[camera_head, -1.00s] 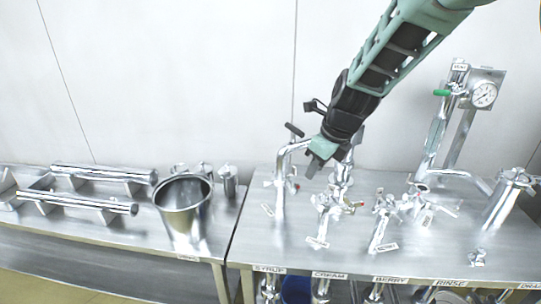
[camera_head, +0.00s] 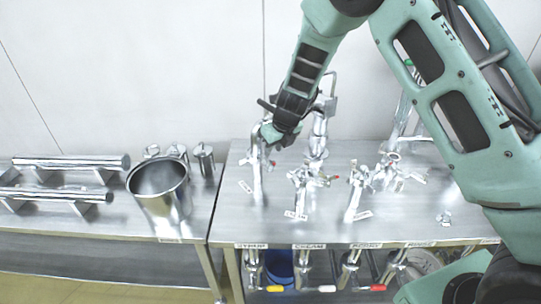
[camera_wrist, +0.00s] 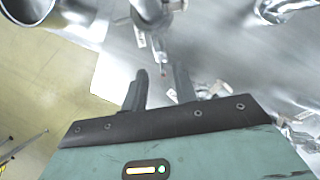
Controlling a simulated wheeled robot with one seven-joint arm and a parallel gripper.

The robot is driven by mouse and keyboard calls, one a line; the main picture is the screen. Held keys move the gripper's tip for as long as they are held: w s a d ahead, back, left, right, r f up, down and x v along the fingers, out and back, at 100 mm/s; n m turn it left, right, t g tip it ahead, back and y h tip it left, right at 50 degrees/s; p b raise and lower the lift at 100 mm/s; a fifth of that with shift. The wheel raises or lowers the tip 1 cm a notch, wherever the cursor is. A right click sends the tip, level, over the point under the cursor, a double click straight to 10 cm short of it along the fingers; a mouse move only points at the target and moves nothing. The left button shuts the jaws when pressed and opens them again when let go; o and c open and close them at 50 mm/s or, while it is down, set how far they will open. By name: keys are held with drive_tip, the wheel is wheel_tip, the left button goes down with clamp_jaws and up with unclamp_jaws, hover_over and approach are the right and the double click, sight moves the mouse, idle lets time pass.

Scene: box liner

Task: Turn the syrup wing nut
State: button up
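The syrup station is a chrome post (camera_head: 258,180) at the left end of the row, above a table-edge label (camera_head: 252,246) reading SYRUP. A white tag lies at its foot. My gripper (camera_head: 272,135) is at the top of this post and partly hides it. I cannot make out the wing nut itself there. In the wrist view my two dark fingers (camera_wrist: 161,86) stand apart, with a gap between them and nothing visibly held. A chrome fitting (camera_wrist: 150,10) lies beyond the fingertips at the top; I cannot tell whether they touch anything.
More chrome fittings, such as the cream one (camera_head: 303,185) and the berry one (camera_head: 356,185), stand close on the right. A steel pot (camera_head: 165,200) is on the left table (camera_head: 100,220). My arm covers the right side.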

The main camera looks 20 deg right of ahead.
sight(269, 161)
drive_tip(key=shift+p+x, duration=0.3)
drive_tip(key=shift+x, duration=2.25)
clamp_jaws()
